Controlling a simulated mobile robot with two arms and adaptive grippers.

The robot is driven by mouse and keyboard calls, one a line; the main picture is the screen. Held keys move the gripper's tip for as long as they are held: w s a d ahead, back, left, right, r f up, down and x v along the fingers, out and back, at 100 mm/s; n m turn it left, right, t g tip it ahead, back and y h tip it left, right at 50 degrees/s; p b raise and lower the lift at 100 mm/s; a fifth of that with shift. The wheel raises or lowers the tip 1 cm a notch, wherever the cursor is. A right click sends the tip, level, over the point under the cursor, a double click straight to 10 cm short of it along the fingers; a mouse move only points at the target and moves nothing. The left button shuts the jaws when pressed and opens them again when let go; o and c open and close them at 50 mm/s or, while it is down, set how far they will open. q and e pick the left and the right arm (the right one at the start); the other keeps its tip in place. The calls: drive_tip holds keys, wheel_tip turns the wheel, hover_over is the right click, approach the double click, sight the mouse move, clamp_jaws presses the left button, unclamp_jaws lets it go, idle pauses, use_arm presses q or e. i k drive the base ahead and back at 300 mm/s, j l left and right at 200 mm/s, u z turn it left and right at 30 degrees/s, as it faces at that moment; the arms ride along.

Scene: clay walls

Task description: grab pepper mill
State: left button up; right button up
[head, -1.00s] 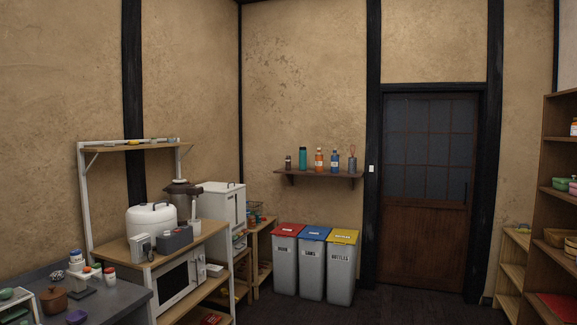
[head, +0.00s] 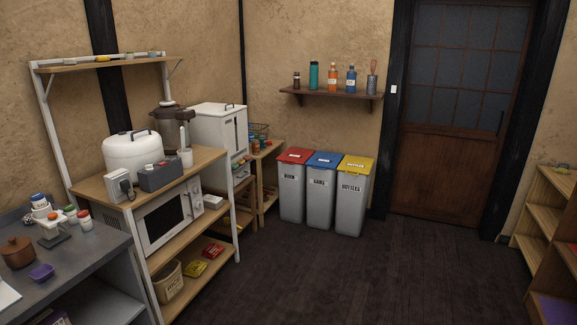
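A small brown bottle-like item with a dark top (head: 297,80) stands upright at the left end of the dark wall shelf (head: 331,97). It looks like the pepper mill, but it is too small to be certain. A teal bottle (head: 314,76) stands just right of it. Further right are an orange bottle (head: 333,78), a blue bottle (head: 351,80) and a grey holder with a utensil (head: 372,84). Neither of my grippers is in view.
Three grey bins with red, blue and yellow lids (head: 322,195) stand below the shelf. A rack with a microwave (head: 170,220) and a grey counter (head: 90,248) line the left. Wooden shelving (head: 545,220) stands right. The dark floor (head: 400,275) between is clear.

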sight(297, 78)
drive_tip(key=i+z, duration=0.4)
drive_tip(key=i, duration=1.75)
drive_tip(key=l, duration=0.1)
